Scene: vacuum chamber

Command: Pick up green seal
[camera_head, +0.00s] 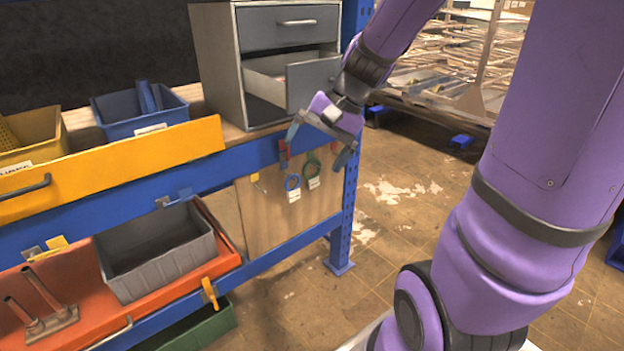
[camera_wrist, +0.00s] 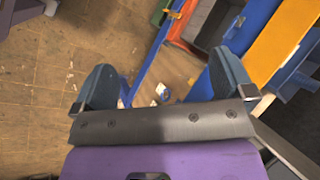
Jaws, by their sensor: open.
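The green seal (camera_head: 312,167) is a ring hanging on the wooden side panel (camera_head: 270,215) of the workbench, with a white label below it. A blue ring (camera_head: 292,182) hangs just to its left, also with a white label. My gripper (camera_head: 319,144) is open and empty, its fingers spread in front of the panel, just above the rings in the head view. In the wrist view, both fingers (camera_wrist: 165,84) stand apart and a small blue ring (camera_wrist: 165,95) with white labels shows between them. I cannot make out the green seal there.
A grey drawer cabinet (camera_head: 233,70) with one drawer (camera_head: 310,82) pulled out stands on the bench behind my gripper. A red item (camera_head: 283,154) hangs by the blue bench rail (camera_head: 255,157). A grey bin (camera_head: 165,262) sits on the lower shelf.

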